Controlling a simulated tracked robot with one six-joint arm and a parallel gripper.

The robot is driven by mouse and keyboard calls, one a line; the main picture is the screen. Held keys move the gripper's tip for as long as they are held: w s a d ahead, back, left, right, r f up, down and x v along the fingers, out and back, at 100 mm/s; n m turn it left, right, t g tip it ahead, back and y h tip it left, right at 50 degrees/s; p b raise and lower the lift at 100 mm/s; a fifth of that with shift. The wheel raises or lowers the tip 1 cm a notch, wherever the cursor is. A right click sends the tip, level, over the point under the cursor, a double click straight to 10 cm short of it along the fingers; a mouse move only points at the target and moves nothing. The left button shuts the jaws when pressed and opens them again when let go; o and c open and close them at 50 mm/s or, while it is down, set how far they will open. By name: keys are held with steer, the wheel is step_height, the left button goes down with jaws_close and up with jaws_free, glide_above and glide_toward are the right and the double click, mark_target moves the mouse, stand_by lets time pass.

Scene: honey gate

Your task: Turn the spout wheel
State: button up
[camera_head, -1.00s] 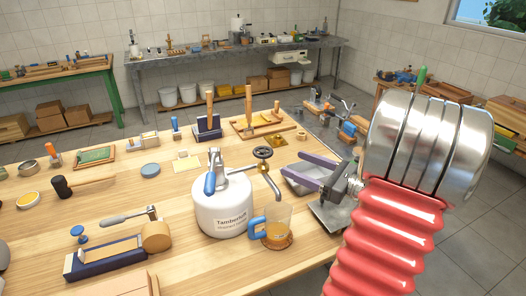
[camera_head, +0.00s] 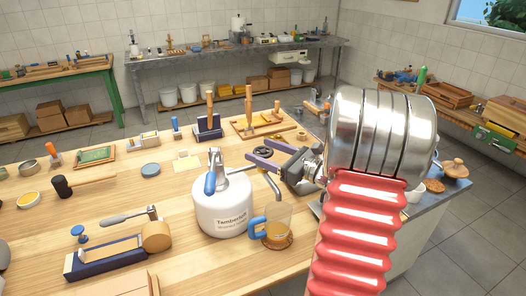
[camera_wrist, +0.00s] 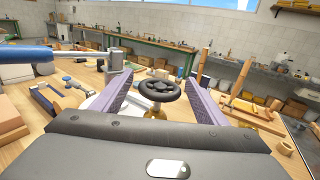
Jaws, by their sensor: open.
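The dark spout wheel (camera_wrist: 160,89) shows in the wrist view between the two purple fingers of my gripper (camera_wrist: 159,77). There is a gap on each side of it, and the jaws are open. A brass part shows just under the wheel. In the head view my gripper (camera_head: 250,152) reaches in from the right over the spout, and its fingers largely hide the wheel. The white tank (camera_head: 222,209) with a blue-handled clamp stands upright on the bench. Its bent metal spout (camera_head: 272,186) points down toward a glass mug (camera_head: 277,222) with a blue handle and amber liquid.
The wooden bench (camera_head: 190,258) carries a hammer (camera_head: 85,184), a blue vice-like tool (camera_head: 105,258) and a framed wooden tray (camera_head: 262,124). Free bench top lies left of the tank. Shelving tables stand along the back wall.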

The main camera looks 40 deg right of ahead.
steer(key=shift+w+a, duration=0.1)
steer(key=shift+w, duration=0.2)
steer(key=shift+c, duration=0.4)
steer(key=c, duration=1)
steer(key=shift+m+h, duration=0.7)
steer(key=shift+h, duration=0.3)
steer(key=shift+a+m+t+h, duration=0.1)
steer(key=shift+m+t+h, duration=0.2)
steer(key=shift+m+h, duration=1.9)
steer(key=shift+h, duration=1.3)
steer(key=shift+m+g+h, duration=0.3)
steer(key=shift+g+h, duration=0.1)
steer(key=o, duration=1.1)
